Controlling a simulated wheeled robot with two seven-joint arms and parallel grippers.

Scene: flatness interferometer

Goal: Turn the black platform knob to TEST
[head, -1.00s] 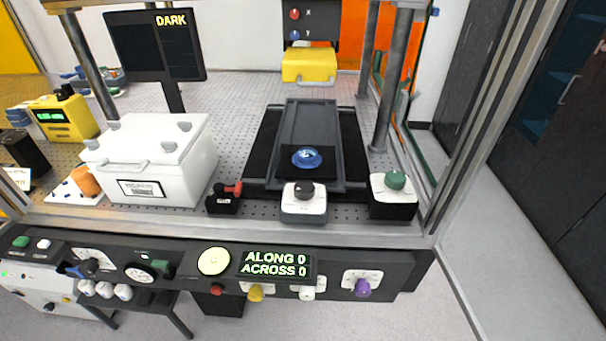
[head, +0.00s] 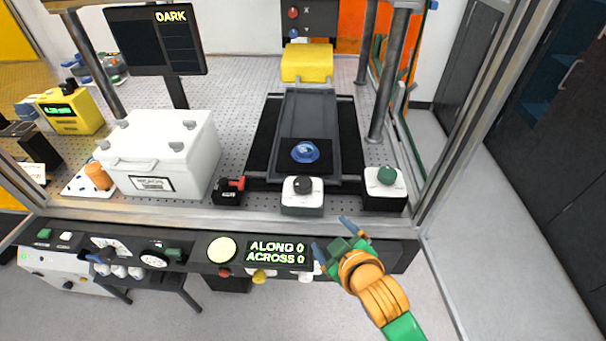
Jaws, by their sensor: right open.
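A black knob (head: 303,184) sits on top of a small white box (head: 302,204) with a dark base, at the front edge of the perforated table. It stands just in front of the dark platform (head: 307,115), which carries a blue round disc (head: 305,152). No TEST marking can be read on the box. My right gripper (head: 332,238) is open and empty. It is in front of the control panel, below and slightly right of the black knob, and apart from it. It hides the panel's right part. My left gripper is not in view.
A green knob (head: 386,175) on a similar box stands right of the black knob. A small black-and-red device (head: 229,190) and a white lidded box (head: 160,155) stand left. The display (head: 277,252) reads ALONG 0, ACROSS 0. A frame post (head: 375,75) rises at right.

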